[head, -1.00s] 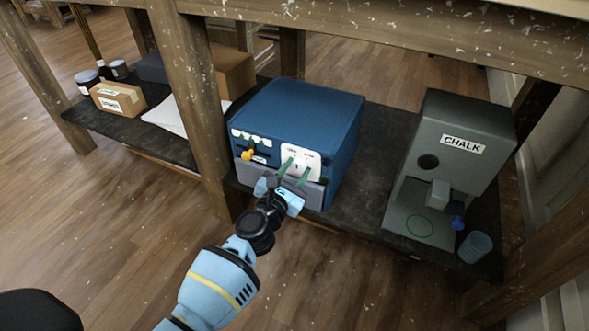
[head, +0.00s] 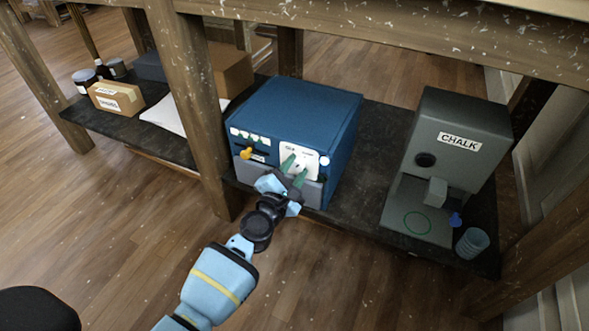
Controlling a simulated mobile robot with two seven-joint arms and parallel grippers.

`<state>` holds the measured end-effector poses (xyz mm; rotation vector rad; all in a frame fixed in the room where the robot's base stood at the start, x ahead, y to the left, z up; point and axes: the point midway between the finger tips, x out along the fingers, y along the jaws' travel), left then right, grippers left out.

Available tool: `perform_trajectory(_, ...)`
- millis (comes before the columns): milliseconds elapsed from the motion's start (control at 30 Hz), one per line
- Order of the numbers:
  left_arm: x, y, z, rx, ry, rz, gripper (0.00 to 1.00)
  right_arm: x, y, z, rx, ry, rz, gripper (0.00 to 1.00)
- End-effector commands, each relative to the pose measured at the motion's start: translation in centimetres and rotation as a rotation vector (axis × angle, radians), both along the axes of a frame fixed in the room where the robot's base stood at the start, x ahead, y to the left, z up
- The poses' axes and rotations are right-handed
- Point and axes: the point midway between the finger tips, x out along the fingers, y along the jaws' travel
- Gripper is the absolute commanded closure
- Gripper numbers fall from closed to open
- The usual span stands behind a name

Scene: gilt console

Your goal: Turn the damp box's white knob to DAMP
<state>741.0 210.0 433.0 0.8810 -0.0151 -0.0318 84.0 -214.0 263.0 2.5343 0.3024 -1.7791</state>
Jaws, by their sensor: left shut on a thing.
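The damp box is a blue box (head: 300,105) on the dark lower shelf, with a grey lower front. A white plate (head: 308,152) with small dark marks sits on its front face; the marks are too small to read. My left gripper (head: 295,167) is at this plate, its green fingers shut on the white knob. My right gripper is not in view.
A yellow knob (head: 246,153) and a row of small white tabs (head: 250,137) are left of the plate. A grey CHALK machine (head: 465,125) and a blue-grey cup (head: 473,243) stand to the right. A wooden post (head: 188,95) rises just left of the box.

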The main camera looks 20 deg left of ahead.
Motion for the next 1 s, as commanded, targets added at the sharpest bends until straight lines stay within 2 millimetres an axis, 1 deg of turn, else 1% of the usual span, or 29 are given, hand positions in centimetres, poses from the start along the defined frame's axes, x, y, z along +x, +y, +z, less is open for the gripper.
perform_trajectory(400, 0.0, 0.0, -0.1, 0.010, 0.001, -0.001, 0.88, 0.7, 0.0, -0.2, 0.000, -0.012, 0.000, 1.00)
perform_trajectory(433, 0.0, 0.0, -0.1, 0.010, 0.001, -0.001, 0.61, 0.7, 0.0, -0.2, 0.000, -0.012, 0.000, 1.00)
perform_trajectory(567, 0.0, 0.0, -0.1, 0.009, 0.000, -0.001, 0.44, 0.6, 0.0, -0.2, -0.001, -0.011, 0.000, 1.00)
perform_trajectory(867, -0.1, 0.0, 0.0, 0.007, 0.001, -0.001, 0.43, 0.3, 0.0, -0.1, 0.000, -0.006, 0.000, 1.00)
perform_trajectory(1000, -1.1, 0.0, 0.0, 0.008, 0.001, 0.000, 0.43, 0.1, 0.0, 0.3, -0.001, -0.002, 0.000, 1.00)
